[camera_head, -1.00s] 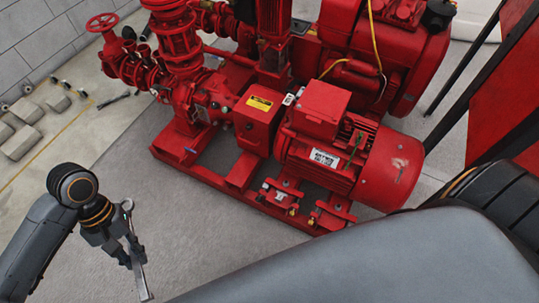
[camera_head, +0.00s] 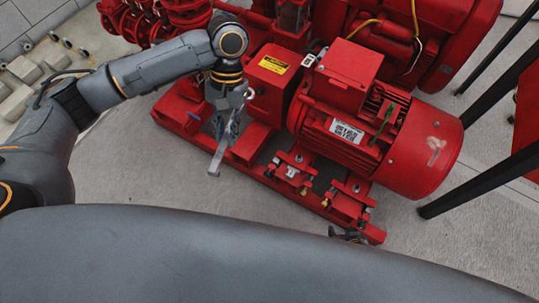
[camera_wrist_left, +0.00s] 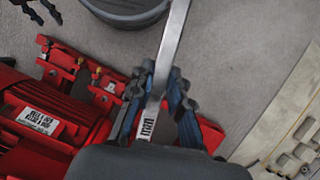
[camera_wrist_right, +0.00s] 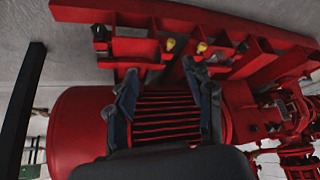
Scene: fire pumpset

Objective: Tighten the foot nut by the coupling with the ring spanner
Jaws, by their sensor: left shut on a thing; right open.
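The ring spanner (camera_head: 216,160) is a pale metal bar in my left gripper (camera_head: 228,128). It hangs down over the pump base, left of the motor feet. In the left wrist view the fingers are shut on its shank (camera_wrist_left: 174,42); a ring end shows at the gripper in the head view. The motor foot nearest the coupling guard (camera_head: 272,80) carries a small nut (camera_head: 299,158), to the right of the spanner and apart from it. My right gripper (camera_wrist_right: 166,85) is open and empty, before the motor's ribbed side; in the head view it is mostly hidden.
The red motor (camera_head: 375,135) stands on the red base frame (camera_head: 240,155). Another motor foot (camera_head: 350,200) lies further right. Brass-coloured bolts (camera_wrist_right: 201,47) stick out near the feet. Black posts (camera_head: 490,175) stand at the right. Bare floor (camera_head: 160,175) lies in front of the base.

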